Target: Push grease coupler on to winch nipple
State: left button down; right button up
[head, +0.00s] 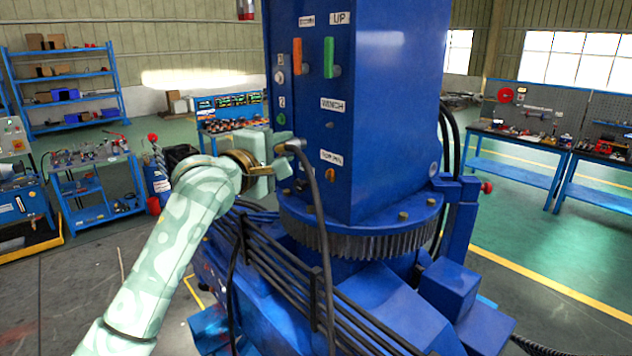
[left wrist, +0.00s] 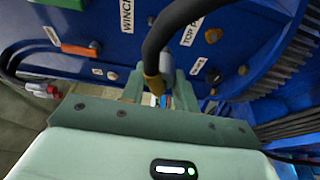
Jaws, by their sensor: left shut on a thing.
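The coupler's dark hose (head: 322,220) arches over and hangs down in front of the column. In the left wrist view the hose bends into a brass-coloured end (left wrist: 152,86) between my fingers; the coupler's tip is hidden. The winch nipple (head: 329,125) is a small knob under the WINCH label (head: 332,105). It lies up and right of the coupler in the head view, with a visible gap. My right gripper is out of view.
An orange nipple (head: 330,175) sits under the TOP PIN label (head: 332,157). Orange (head: 297,56) and green (head: 329,57) levers stand out above. A toothed ring (head: 365,238) and black pipes (head: 300,275) lie below. Workbenches stand farther back.

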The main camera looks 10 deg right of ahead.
aim_at(300, 139)
pick_arm(q)
jog(key=r, duration=0.2)
jog(key=shift+s+a+r, duration=0.2)
jog(key=shift+a+r, duration=0.05)
jog(key=shift+r, duration=0.1)
jog(key=w+d, duration=0.1)
jog(key=d, duration=0.1)
jog(key=w+d, duration=0.2)
jog(key=shift+f, duration=0.1)
jog(key=shift+w+d, duration=0.15)
jog(key=shift+d, duration=0.25)
jog(key=shift+w+d, duration=0.5)
jog(key=shift+d, duration=0.25)
jog(key=c, duration=1)
grip_release()
jog(key=shift+o, duration=0.2)
jog(key=v, duration=0.5)
